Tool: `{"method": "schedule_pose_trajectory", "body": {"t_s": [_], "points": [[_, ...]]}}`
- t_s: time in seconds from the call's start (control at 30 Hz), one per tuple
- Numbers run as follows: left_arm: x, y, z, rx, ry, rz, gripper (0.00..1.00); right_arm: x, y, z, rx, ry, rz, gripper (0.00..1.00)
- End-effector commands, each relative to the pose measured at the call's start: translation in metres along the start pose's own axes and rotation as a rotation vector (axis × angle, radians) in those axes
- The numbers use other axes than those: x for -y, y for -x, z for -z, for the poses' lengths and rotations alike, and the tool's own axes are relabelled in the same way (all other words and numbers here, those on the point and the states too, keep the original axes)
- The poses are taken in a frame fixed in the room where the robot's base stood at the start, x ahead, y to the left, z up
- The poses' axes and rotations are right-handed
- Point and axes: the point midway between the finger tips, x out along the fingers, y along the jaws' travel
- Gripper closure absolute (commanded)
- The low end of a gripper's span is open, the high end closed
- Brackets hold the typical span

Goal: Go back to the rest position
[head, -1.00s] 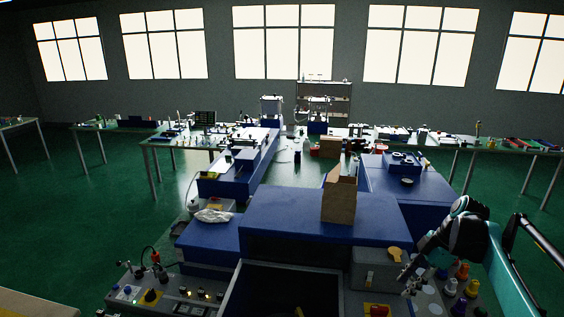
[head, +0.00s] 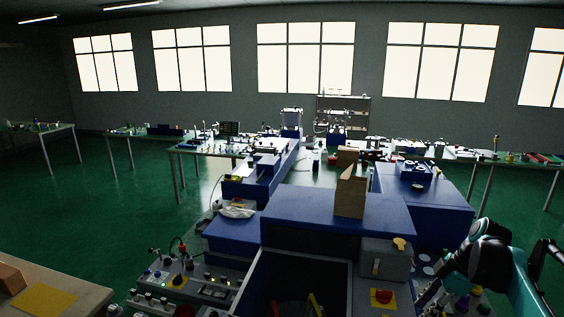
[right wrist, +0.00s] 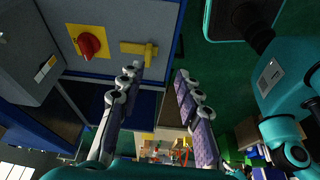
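My right arm comes in at the right edge of the head view, beside the blue and grey press (head: 335,215). My right gripper (right wrist: 158,74) shows in the right wrist view with its two jointed fingers apart and nothing between them. Beyond the fingertips is the grey press panel with a red knob (right wrist: 89,44) on a yellow plate and a yellow handle (right wrist: 138,48). The fingers look clear of both, though the exact distance cannot be told. In the head view the right gripper is small and dark, low at the right. My left gripper is in neither view.
A cardboard piece (head: 350,192) stands on the press top. A control panel with buttons (head: 190,285) lies at the left front. A wooden table (head: 75,290) is at the lower left. Several benches stand further back, with open green floor (head: 110,215) on the left.

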Motion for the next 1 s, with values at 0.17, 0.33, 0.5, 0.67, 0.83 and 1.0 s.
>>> {"method": "schedule_pose_trajectory", "body": {"t_s": [0.17, 0.33, 0.5, 0.67, 0.83, 1.0], "points": [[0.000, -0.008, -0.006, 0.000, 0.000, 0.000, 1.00, 0.016, -0.011, 0.014, 0.030, -0.087, -0.034, 0.66], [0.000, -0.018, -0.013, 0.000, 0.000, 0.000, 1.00, 0.039, -0.027, 0.031, 0.063, -0.213, -0.090, 0.66], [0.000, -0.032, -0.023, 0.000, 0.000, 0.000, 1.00, 0.074, -0.053, 0.049, 0.087, -0.384, -0.182, 0.66], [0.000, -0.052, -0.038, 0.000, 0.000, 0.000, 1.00, 0.126, -0.095, 0.061, 0.066, -0.615, -0.326, 0.66], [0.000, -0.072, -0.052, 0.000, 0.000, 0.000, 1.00, 0.177, -0.145, 0.061, -0.036, -0.854, -0.478, 0.66], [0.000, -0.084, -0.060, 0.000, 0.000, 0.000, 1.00, 0.208, -0.184, 0.056, -0.160, -1.019, -0.563, 0.66]]}}
